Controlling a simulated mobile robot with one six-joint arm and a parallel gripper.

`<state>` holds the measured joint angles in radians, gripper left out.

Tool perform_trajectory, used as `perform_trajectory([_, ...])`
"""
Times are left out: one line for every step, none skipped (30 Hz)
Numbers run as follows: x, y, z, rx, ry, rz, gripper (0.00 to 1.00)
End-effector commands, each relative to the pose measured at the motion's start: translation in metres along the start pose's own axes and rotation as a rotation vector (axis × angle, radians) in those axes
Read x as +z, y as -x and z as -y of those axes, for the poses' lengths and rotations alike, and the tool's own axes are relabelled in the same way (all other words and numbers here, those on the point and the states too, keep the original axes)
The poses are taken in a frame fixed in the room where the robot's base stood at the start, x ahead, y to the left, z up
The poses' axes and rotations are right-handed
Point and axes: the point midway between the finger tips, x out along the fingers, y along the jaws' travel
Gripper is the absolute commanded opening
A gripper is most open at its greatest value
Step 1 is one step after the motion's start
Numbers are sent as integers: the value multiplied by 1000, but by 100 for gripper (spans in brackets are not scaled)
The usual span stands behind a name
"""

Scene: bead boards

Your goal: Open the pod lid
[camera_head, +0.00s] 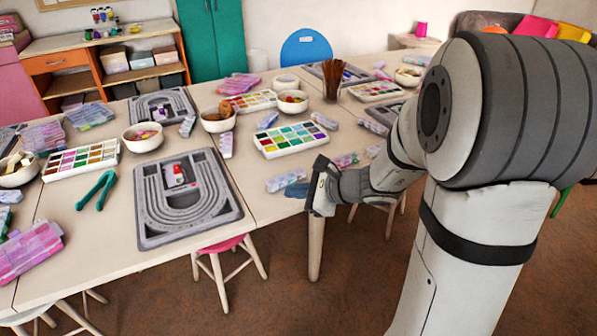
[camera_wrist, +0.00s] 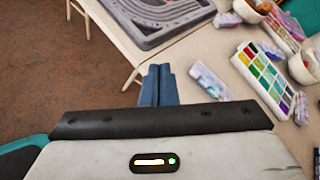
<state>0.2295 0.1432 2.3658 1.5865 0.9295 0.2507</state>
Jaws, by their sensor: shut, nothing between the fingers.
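Several small translucent strip boxes lie on the table, and I cannot tell which one is the pod or whether a lid is open. The nearest strip box (camera_head: 286,178) lies at the table's front edge, and it also shows in the wrist view (camera_wrist: 212,82), right of the fingers. My gripper (camera_head: 296,190) has blue fingers, which also show in the wrist view (camera_wrist: 158,84). They are shut together with nothing between them, close to that box and near the table edge. A second strip box (camera_head: 225,145) lies farther left.
A grey bead board (camera_head: 146,232) with a small red and white item (camera_head: 175,175) lies left of my gripper. A white paint-like tray (camera_head: 291,140) of coloured beads stands behind the nearest strip box. Green pliers (camera_head: 96,190) lie left. Stools and open floor are below.

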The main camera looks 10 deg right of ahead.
Motion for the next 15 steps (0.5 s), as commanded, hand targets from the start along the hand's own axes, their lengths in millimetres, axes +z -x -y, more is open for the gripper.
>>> perform_trajectory([-32,-14,10,-76,-125,7,0])
perform_trajectory([-45,-18,19,-122,-194,12,0])
perform_trajectory([-62,-21,29,-183,-281,18,0])
perform_trajectory([-75,-24,36,-224,-340,22,0])
perform_trajectory([-86,-25,43,-264,-393,25,0])
perform_trajectory([-102,-26,50,-313,-459,29,0])
perform_trajectory([-112,-26,55,-346,-502,31,0])
perform_trajectory([-121,-27,59,-375,-539,33,0])
perform_trajectory([-131,-27,64,-409,-582,35,0])
perform_trajectory([-138,-26,66,-431,-609,37,0])
perform_trajectory([-143,-26,69,-448,-631,38,0])
perform_trajectory([-149,-26,71,-466,-653,39,0])
perform_trajectory([-152,-26,73,-478,-665,40,0])
perform_trajectory([-154,-26,74,-484,-673,40,0])
perform_trajectory([-156,-28,76,-490,-680,41,0])
